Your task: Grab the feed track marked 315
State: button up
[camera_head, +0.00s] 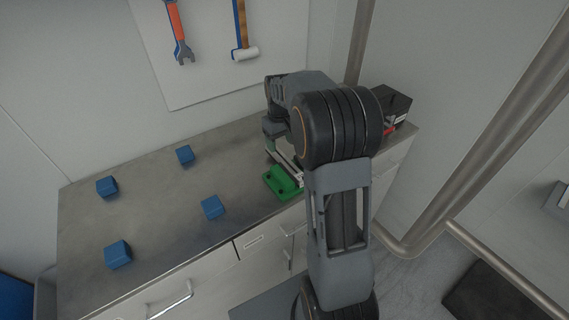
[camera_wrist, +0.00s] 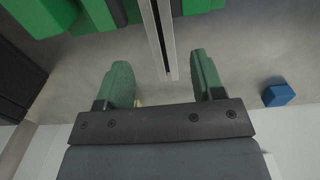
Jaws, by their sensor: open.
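A narrow metal track (camera_wrist: 158,38) runs down from the top of the wrist view. Its near end lies between the two green fingertips of my gripper (camera_wrist: 165,70), with a gap on both sides. My gripper is open and empty. In the head view a light strip of the track (camera_head: 289,165) shows beside a green block (camera_head: 283,184), and my arm hides the rest of it and most of the gripper. No number 315 is readable in either view.
Several blue cubes (camera_head: 119,254) stand on the metal worktop (camera_head: 150,215) to the left; one blue cube (camera_wrist: 278,95) shows in the wrist view. Green parts (camera_wrist: 45,15) flank the track. A black box (camera_head: 391,103) stands at the back right. Tools hang on the wall board (camera_head: 205,75).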

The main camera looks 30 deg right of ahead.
aim_at(280, 154)
jog(key=shift+w+a+f+p, duration=0.1)
jog(key=shift+f+p, duration=0.3)
jog(key=shift+f, duration=2.9)
jog(key=shift+c, duration=0.3)
grip_shut()
jog(key=shift+r, duration=0.1)
